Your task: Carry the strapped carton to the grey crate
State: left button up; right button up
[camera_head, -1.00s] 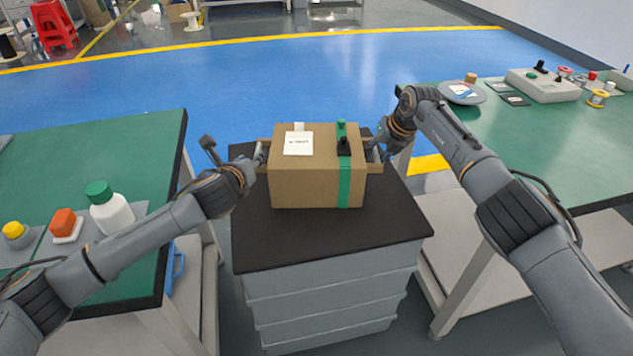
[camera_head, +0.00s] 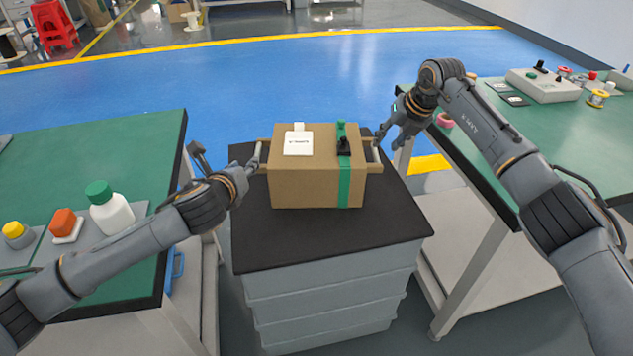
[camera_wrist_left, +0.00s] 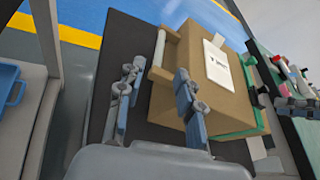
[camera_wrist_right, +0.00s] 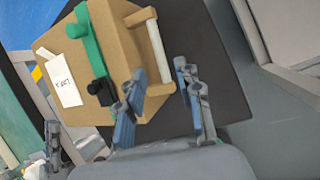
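The carton (camera_head: 305,180) is brown with a green strap (camera_head: 344,185), a black buckle and a white label. It rests on the black top of the grey crate (camera_head: 325,305). A handle bar stands out on each side. My left gripper (camera_head: 250,165) is beside the left handle; in the left wrist view its fingers (camera_wrist_left: 155,100) are spread, with the handle (camera_wrist_left: 158,50) beyond and between them. My right gripper (camera_head: 380,135) is beside the right handle; in the right wrist view its fingers (camera_wrist_right: 160,95) are apart, with the handle (camera_wrist_right: 160,55) ahead. Neither gripper holds it.
A green-topped bench at left carries a white bottle (camera_head: 110,208) with a green cap and small coloured parts. A green-topped bench at right (camera_head: 540,150) carries a grey control box (camera_head: 545,85) and spools. Blue floor lies clear behind the crate.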

jog(key=shift+v, duration=2.25)
